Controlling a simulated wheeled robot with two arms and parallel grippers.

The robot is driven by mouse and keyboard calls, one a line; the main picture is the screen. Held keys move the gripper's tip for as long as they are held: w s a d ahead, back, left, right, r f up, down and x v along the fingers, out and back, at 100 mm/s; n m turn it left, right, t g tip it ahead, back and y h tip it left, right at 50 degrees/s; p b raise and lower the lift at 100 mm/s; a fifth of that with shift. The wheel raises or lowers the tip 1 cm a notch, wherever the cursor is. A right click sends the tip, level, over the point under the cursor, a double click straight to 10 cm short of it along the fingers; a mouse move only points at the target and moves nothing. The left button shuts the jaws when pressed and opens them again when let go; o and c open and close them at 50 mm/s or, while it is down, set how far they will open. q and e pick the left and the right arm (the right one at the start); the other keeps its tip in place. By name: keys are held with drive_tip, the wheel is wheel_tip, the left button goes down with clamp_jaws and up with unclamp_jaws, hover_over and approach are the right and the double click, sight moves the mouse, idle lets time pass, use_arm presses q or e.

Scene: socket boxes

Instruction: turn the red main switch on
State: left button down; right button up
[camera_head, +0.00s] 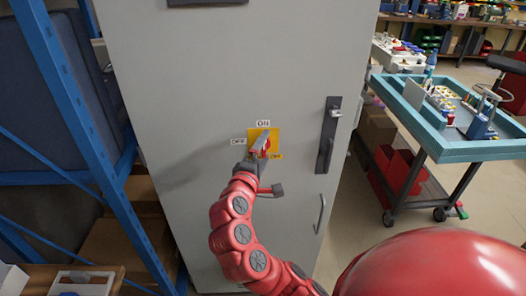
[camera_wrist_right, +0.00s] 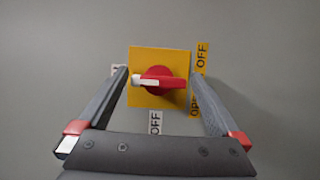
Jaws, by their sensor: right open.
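The red main switch (camera_wrist_right: 162,73) sits on a yellow square plate (camera_wrist_right: 160,99) on a grey cabinet door. In the wrist view its handle lies level, its white end pointing left toward a label mostly hidden by a finger. In the head view the switch (camera_head: 265,143) has an ON label (camera_head: 263,123) above, a white OFF label (camera_head: 238,141) at left and a yellow OFF at lower right. My right gripper (camera_head: 261,153) is in front of the switch. Its open fingers (camera_wrist_right: 159,74) flank the handle with gaps on both sides. My left gripper is out of view.
The grey cabinet (camera_head: 180,60) has a black latch handle (camera_head: 328,135) right of the switch and a thin pull handle (camera_head: 320,214) below that. Blue shelving (camera_head: 70,90) stands close at left.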

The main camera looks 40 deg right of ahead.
drive_tip(key=b+v, duration=0.6)
drive_tip(key=v, duration=1.1)
drive_tip(key=shift+s+a, duration=0.15)
drive_tip(key=shift+r, duration=0.1)
